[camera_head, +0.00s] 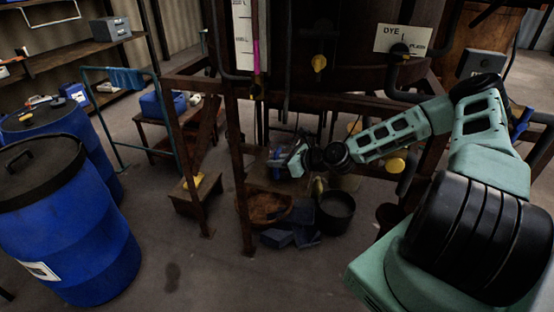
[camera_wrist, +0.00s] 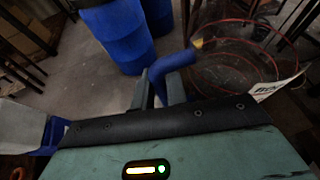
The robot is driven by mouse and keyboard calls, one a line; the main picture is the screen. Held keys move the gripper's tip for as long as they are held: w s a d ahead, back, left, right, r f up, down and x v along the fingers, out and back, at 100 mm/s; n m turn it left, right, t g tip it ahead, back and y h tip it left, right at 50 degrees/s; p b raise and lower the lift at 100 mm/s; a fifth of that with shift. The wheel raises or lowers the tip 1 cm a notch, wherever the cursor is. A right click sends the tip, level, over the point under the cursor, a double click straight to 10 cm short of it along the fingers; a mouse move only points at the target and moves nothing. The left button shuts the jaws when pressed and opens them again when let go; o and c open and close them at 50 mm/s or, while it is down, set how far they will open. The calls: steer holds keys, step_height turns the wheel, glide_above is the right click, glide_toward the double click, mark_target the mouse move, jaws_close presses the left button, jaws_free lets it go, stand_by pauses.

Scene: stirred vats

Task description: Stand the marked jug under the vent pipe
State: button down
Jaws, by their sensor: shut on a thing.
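My gripper (camera_head: 297,160) reaches in under the dark vat, among its frame legs. In the wrist view my gripper (camera_wrist: 163,88) is shut on a blue bent bar (camera_wrist: 176,62) with a yellowish tip. I cannot tell whether this bar is part of the marked jug. Dark pipes hang around the vat, one with a yellow fitting (camera_head: 319,63); I cannot tell which is the vent pipe. No jug can be made out clearly in either view; the area around my gripper is dim and partly hidden by my arm.
Below my gripper are a dark bucket (camera_head: 336,212), a brown round basket (camera_head: 264,207) and blue blocks (camera_head: 290,238). Rusty frame legs (camera_head: 245,190) stand close by. Blue drums (camera_head: 70,225) stand at left. Reddish coils (camera_wrist: 235,65) lie right of my gripper. The front floor is clear.

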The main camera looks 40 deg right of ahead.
steer(key=shift+f, duration=0.2)
steer(key=c, duration=1.4)
jaws_free()
steer(key=shift+r, duration=0.1)
steer(key=shift+r, duration=0.1)
steer(key=b+v, duration=0.3)
steer(key=v, duration=0.9)
steer(key=shift+r, duration=0.1)
